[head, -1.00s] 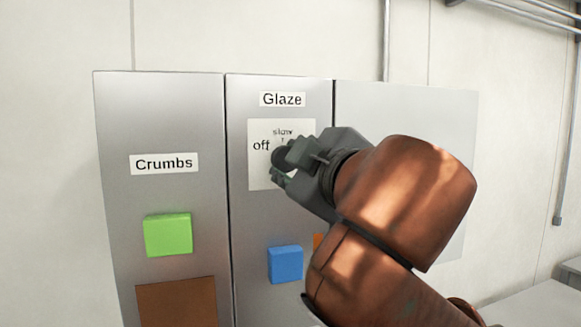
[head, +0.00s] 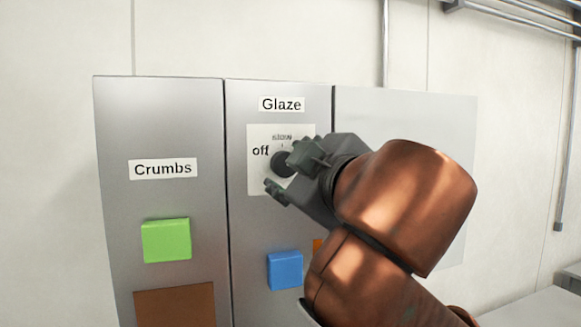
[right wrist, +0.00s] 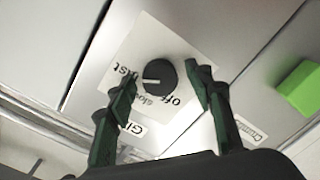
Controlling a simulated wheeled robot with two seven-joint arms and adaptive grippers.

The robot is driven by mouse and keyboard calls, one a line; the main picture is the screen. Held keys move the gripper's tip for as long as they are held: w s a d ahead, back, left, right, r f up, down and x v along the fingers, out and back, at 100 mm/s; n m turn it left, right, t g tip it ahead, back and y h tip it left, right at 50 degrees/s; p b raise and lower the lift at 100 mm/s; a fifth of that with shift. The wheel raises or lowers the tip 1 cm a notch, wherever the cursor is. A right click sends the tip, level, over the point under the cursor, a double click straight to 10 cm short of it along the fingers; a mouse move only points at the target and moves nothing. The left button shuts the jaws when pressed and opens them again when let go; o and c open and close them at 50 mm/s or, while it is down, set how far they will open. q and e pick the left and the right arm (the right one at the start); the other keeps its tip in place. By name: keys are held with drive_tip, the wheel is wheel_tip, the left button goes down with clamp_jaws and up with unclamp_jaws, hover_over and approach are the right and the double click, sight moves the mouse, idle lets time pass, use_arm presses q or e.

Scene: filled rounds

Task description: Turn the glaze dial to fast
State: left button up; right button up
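The glaze dial (head: 281,163) is a round dark knob on a white plate (head: 257,184) below the "Glaze" label. In the right wrist view the dial (right wrist: 160,74) shows a white pointer line aimed left, toward the partly covered word ending in "ast". The words "slow" and "off" are printed further round the dial. My right gripper (head: 286,174) is open in front of the dial. In the right wrist view its fingers (right wrist: 161,72) stand apart on either side of the dial, with gaps to it. My left gripper is not in view.
A grey panel labelled "Crumbs" (head: 163,169) stands left, with a green block (head: 166,240) and a brown plate (head: 175,304). A blue block (head: 285,270) sits below the dial. A bit of orange (head: 318,245) is mostly hidden by my right arm.

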drive_tip(key=v, duration=1.2)
drive_tip(key=shift+a, duration=0.1)
